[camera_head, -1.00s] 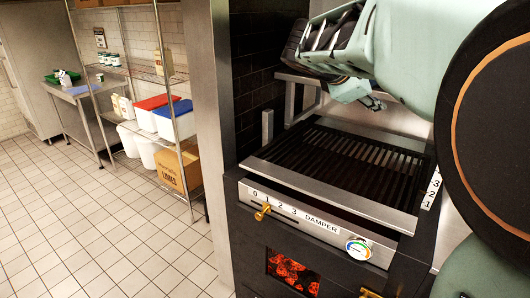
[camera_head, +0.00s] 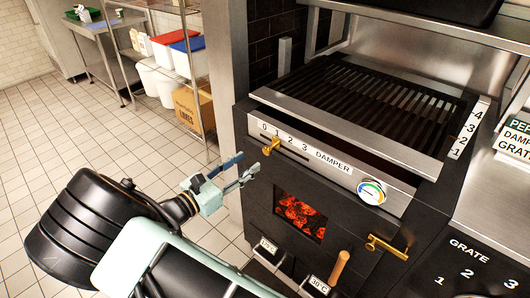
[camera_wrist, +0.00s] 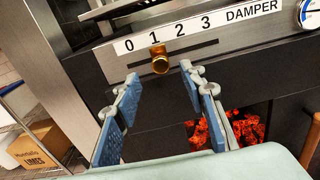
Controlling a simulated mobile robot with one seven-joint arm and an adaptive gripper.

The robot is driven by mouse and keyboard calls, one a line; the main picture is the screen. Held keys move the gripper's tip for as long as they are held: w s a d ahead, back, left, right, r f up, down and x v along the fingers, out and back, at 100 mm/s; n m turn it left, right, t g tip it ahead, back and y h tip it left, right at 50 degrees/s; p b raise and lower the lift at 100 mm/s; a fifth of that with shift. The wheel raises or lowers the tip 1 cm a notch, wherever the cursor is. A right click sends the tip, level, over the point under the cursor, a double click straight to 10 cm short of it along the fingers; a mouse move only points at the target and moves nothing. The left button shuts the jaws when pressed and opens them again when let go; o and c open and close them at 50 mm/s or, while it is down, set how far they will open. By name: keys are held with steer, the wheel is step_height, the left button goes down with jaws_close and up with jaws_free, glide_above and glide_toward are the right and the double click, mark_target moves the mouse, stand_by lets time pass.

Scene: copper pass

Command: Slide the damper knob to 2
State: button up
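The brass damper knob (camera_head: 270,146) sticks out of a slot in the grill's front panel, under a strip marked 0, 1, 2, 3 and DAMPER (camera_head: 302,148). It sits below the 1; the wrist view shows the knob (camera_wrist: 160,64) there too. My gripper (camera_head: 247,167) is in front of the panel, to the lower left of the knob in the head view. Its blue-padded fingers are apart with nothing between them. In the wrist view the gripper (camera_wrist: 159,77) points toward the knob, with a gap left between fingertips and knob.
A dial gauge (camera_head: 371,192) is right of the damper strip. Below are a glowing coal window (camera_head: 300,214), a second brass handle (camera_head: 387,247) and a wooden handle (camera_head: 339,267). The grill grate (camera_head: 372,95) is above. Shelving with bins (camera_head: 187,62) stands at the back left; floor there is open.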

mark_target(266, 151)
steer(key=x, duration=1)
steer(key=shift+w+f, duration=0.1)
steer(key=shift+f, duration=0.3)
jaws_close()
